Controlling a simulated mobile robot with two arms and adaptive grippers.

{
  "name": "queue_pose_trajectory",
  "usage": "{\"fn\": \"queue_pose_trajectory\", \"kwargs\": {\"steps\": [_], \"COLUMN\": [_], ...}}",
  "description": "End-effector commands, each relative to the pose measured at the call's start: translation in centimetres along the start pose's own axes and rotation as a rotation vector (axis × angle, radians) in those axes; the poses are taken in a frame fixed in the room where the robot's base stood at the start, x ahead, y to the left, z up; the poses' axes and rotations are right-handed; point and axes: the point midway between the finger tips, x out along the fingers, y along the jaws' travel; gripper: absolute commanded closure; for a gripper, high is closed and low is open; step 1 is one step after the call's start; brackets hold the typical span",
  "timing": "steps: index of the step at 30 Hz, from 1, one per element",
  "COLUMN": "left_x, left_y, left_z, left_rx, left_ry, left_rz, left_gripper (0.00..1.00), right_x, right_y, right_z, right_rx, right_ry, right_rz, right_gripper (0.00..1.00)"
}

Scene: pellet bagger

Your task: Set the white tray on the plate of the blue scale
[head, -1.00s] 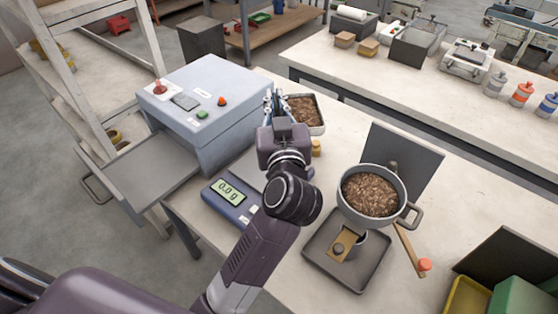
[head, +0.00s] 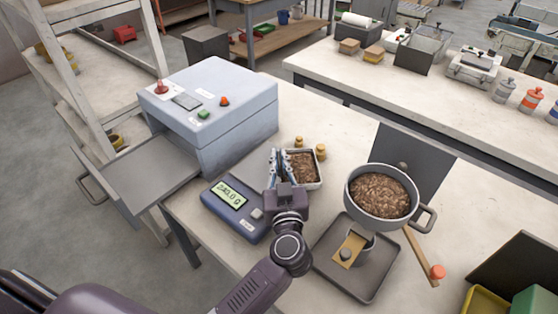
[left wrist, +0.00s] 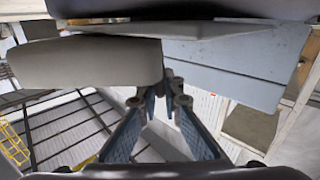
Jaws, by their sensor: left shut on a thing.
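The white tray (head: 319,180) holds brown pellets and shows right of the middle in the head view. My left gripper (head: 279,158) is shut on its left rim. The blue scale (head: 228,213) stands on the bench just left of and in front of the tray. Its display reads a number that looks like 240.0 g. In the left wrist view my left fingers (left wrist: 160,100) come together under a pale surface. My right gripper is not in view.
A blue-grey machine (head: 207,115) stands behind the scale. Small brass weights (head: 320,152) stand behind the tray. A pot of pellets (head: 380,192) on a stand with a grey base tray (head: 340,278) is at the right.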

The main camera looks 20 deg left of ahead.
Motion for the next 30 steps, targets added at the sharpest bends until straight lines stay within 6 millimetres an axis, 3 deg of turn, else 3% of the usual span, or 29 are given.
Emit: {"fn": "queue_pose_trajectory", "kwargs": {"steps": [11,12,16,26,30], "left_x": [0.0,0.0,0.0,0.0,-1.7], "left_y": [0.0,0.0,0.0,0.0,0.0], "left_z": [0.2,0.3,0.3,0.1,0.2], "left_rx": [-0.001,-0.001,-0.001,-0.002,-0.001], "left_ry": [0.001,0.0,0.0,0.001,-0.003], "left_rz": [0.0,0.0,-0.001,0.0,0.0], "left_gripper": [1.0,0.9,0.76,0.76,0.76], "right_x": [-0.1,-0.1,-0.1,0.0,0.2], "right_y": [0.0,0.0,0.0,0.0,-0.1], "right_z": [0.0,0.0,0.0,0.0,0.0], "right_rx": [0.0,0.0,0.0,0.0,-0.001], "right_ry": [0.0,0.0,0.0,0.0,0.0], "right_rz": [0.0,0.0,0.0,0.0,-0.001], "right_gripper": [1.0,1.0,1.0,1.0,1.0]}}
